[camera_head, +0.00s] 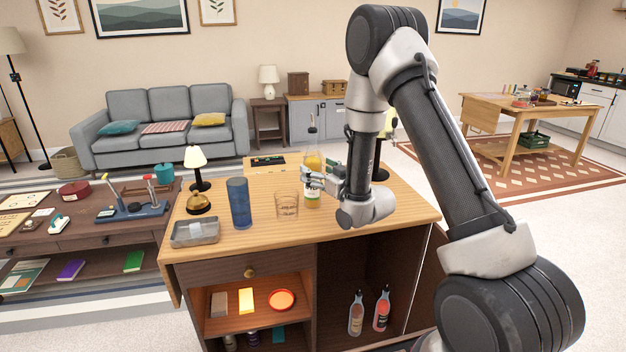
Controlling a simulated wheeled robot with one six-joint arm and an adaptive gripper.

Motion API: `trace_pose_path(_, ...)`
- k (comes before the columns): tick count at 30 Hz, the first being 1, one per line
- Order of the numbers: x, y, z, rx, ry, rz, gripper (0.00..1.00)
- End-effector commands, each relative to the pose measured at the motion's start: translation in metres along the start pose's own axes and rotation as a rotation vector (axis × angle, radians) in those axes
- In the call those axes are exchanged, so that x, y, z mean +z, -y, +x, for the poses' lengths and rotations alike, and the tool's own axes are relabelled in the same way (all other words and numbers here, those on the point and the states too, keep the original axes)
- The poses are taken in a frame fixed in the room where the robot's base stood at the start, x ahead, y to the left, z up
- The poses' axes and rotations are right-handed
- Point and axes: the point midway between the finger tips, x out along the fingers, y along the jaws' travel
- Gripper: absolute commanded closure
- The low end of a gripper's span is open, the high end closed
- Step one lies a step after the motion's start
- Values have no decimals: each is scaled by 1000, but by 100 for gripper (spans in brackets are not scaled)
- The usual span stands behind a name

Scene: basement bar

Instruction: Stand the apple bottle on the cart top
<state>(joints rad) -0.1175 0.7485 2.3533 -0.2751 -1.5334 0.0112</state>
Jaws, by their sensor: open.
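A bottle with yellow liquid, a dark neck and a partly green label (312,160) stands upright on the light wood cart top (235,238); it appears to be the apple bottle, though its label is too small to read. My gripper (308,174) is open at the bottle's middle and crosses in front of part of it. I cannot tell whether the fingers touch it. Two more bottles, one pale orange-pink (356,314) and one red (382,310), stand in the open lower right compartment of the cart.
A clear glass (287,204), blue tumbler (239,203), metal tray (195,232), brass bell (198,203) and small lamp (196,162) occupy the left of the top. The right front of the top is clear.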

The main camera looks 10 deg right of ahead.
Motion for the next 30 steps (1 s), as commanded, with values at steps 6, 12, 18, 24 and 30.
trace_pose_path(6,-1,0,28,-1,0,-1,22)
trace_pose_path(12,-1,-1,30,0,1,0,22)
trace_pose_path(18,-1,-1,30,0,1,0,49)
trace_pose_path(24,-1,-1,30,0,1,0,86)
trace_pose_path(30,-2,-1,30,0,-2,-1,98)
